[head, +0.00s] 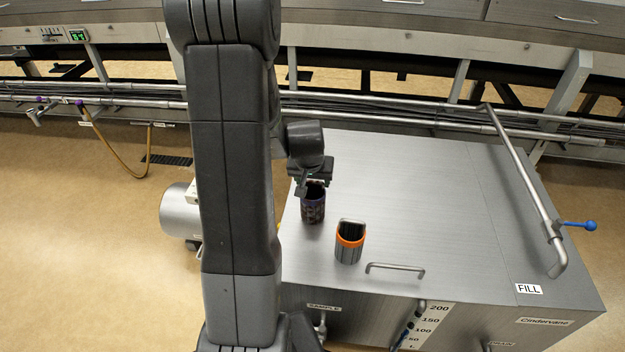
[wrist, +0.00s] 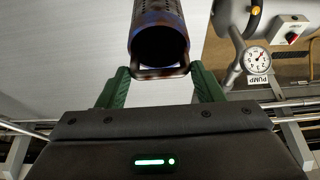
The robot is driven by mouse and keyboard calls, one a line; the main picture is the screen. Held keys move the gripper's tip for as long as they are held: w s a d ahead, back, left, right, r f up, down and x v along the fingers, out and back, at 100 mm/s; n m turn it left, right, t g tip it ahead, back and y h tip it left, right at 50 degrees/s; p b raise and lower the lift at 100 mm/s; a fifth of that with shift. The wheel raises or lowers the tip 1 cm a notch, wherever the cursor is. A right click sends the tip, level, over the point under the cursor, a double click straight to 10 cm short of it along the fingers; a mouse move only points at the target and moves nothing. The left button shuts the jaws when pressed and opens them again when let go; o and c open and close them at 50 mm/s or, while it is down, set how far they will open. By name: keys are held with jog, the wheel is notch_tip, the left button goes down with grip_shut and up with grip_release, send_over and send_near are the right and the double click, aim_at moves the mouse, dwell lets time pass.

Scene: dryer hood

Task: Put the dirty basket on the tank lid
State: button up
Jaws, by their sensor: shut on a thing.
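My gripper (head: 314,184) is shut on a dark, perforated basket (head: 313,209) with a purple rim. In the wrist view, the green fingers of my gripper (wrist: 160,73) close on the basket's bail at its open mouth. The basket (wrist: 159,22) has blue and brown stains there, which fit the dirty basket. In the head view it appears upright over the left part of the grey metal tank lid (head: 400,200). I cannot tell whether its base touches the lid. The wrist view shows part of the lid (wrist: 60,60) too.
A second basket (head: 349,246), dark with an orange band and a bail, stands on the lid just right and in front. A lid handle (head: 395,268) lies near the front edge. A bent pipe with a blue lever (head: 577,225) runs along the right. The lid's middle is clear.

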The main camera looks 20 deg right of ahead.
jog(key=shift+f, duration=0.15)
jog(key=o, duration=1.4)
jog(key=shift+c, duration=0.2)
jog(key=shift+r, duration=0.4)
jog(key=p+v, duration=0.1)
jog(key=v, duration=1)
jog(key=shift+s+r, duration=0.15)
jog(key=shift+r, duration=0.1)
jog(key=shift+a, duration=0.1)
